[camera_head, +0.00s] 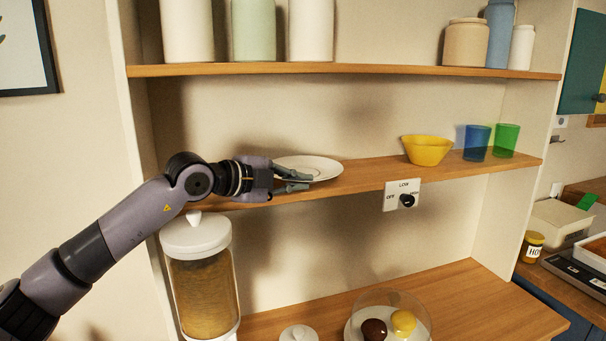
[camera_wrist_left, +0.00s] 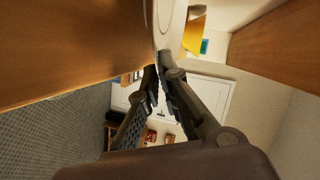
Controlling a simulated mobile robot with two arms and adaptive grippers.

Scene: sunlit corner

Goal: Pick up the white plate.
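The white plate (camera_head: 316,166) lies on the middle shelf, its near rim at the shelf's front edge. My left gripper (camera_head: 308,182) reaches in from the left at that rim, one finger above the other. In the left wrist view, the two fingertips (camera_wrist_left: 159,62) close together at the rim of the plate (camera_wrist_left: 172,24), which runs up from between them. The gripper looks shut on the rim, though the exact contact is small and partly hidden. The plate looks about level. My right gripper is not in view.
A yellow bowl (camera_head: 427,150), a blue cup (camera_head: 476,142) and a green cup (camera_head: 504,140) stand to the right on the middle shelf (camera_head: 370,177). The upper shelf (camera_head: 345,68) holds several jars. Below stand a tall lidded jar (camera_head: 203,285) and a clear dome (camera_head: 392,306).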

